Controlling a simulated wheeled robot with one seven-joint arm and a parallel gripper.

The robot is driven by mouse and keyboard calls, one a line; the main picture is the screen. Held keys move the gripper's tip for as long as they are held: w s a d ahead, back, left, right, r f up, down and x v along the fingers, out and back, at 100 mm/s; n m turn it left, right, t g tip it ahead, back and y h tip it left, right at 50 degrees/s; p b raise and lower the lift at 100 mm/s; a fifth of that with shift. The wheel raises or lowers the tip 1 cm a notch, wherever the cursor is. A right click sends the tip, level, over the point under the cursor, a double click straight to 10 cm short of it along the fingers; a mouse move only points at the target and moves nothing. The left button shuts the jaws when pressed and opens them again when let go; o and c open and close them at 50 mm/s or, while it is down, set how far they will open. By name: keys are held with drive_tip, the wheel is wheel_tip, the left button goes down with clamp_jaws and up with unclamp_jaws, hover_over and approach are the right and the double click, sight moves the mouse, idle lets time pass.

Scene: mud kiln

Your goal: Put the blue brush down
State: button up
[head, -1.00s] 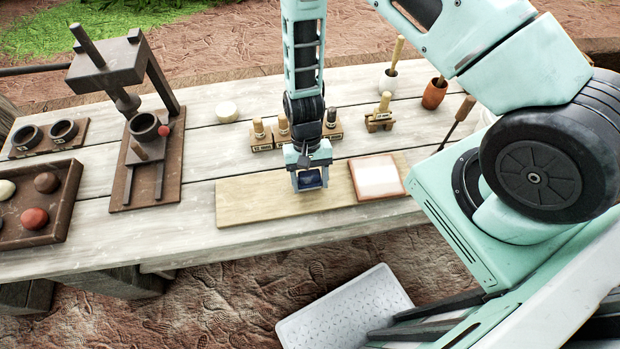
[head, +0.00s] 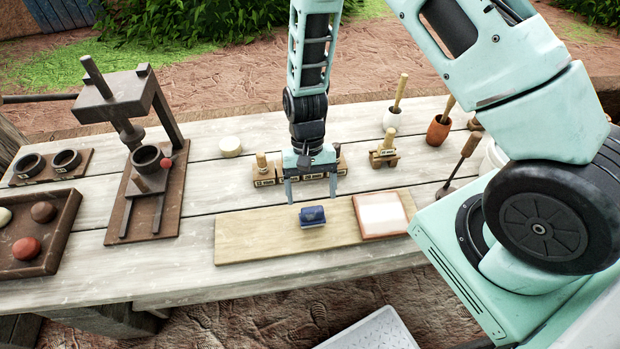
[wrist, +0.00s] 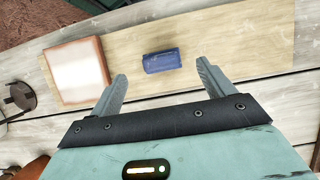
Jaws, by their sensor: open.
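The blue brush (head: 312,215) lies on the pale wooden board (head: 258,236) on the table, left of a framed white tile. It also shows in the wrist view (wrist: 162,61), lying on the board beyond my fingertips. My gripper (head: 311,203) is open and empty, its two fingers apart above the table behind the brush. In the wrist view the open fingers (wrist: 162,75) point toward the brush and are clear of it.
The framed white tile (head: 381,213) lies at the board's right end. A row of stamps (head: 265,175) stands behind my gripper. A wooden press (head: 143,205) and a tray of balls (head: 38,262) stand at left. The plank table (head: 170,275) is clear in front of the press.

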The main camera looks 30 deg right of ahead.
drive_tip(key=s+a+r+n+t, duration=0.1)
drive_tip(key=s+a+r+n, duration=0.15)
drive_tip(key=r, duration=0.65)
drive_tip(key=s+a+r+n+t, duration=0.1)
drive_tip(key=s+a+r+n, duration=0.2)
drive_tip(key=r, duration=0.5)
drive_tip(key=s+a+r+n+t, duration=0.1)
drive_tip(key=s+r+n+t, duration=0.1)
drive_tip(key=s+r+n, duration=0.4)
drive_tip(key=s+r, duration=0.2)
drive_tip(key=s, duration=0.2)
drive_tip(key=shift+a+r+h+b, duration=0.2)
drive_tip(key=shift+a+h+b, duration=0.05)
drive_tip(key=shift+h+b, duration=0.15)
drive_tip(key=shift+w, duration=0.1)
wheel_tip(320, 180, down, 4)
drive_tip(key=b, duration=0.4)
drive_tip(key=shift+f, duration=0.25)
